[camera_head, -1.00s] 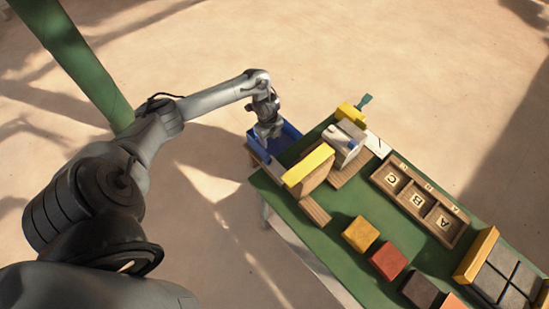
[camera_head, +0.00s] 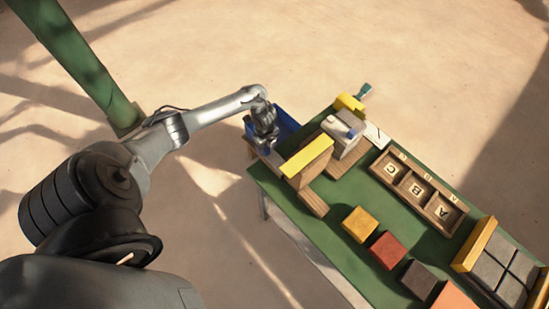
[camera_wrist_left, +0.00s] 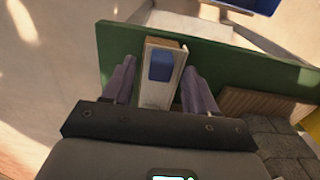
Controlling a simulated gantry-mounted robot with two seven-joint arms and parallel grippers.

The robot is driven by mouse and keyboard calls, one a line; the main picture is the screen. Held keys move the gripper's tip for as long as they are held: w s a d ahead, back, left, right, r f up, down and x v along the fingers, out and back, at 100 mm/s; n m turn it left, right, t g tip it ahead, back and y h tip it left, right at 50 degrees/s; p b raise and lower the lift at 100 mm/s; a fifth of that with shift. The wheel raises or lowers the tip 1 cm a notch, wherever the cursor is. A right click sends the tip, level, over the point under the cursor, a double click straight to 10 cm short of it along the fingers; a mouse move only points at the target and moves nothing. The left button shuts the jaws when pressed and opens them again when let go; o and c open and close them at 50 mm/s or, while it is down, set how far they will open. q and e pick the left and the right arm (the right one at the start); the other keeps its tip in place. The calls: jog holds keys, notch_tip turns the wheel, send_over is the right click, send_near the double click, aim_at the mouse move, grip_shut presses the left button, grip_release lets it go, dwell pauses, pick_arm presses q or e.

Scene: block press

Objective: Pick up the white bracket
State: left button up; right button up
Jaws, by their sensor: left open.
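My left gripper (camera_head: 264,147) is at the far left end of the green table, beside the blue bin. In the left wrist view its open fingers (camera_wrist_left: 159,66) stand either side of a narrow pale piece, apparently the white bracket (camera_wrist_left: 151,97), with a gap visible at each side. The piece has a blue patch on its upper part and lies at the table's edge. Its lower end is hidden behind the gripper body. In the head view the gripper mostly covers it. My right gripper is not in view.
The blue bin (camera_head: 287,128) is just beyond the gripper. A yellow-topped wooden block (camera_head: 306,158) and a grey press-like block (camera_head: 346,133) stand to the right. Coloured blocks, including a yellow one (camera_head: 360,224), and a lettered wooden tray (camera_head: 417,190) are further along.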

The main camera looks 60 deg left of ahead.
pick_arm(q)
jog(key=shift+f, duration=1)
jog(key=c, duration=1.1)
jog(key=shift+o, duration=0.2)
jog(key=shift+r, duration=0.1)
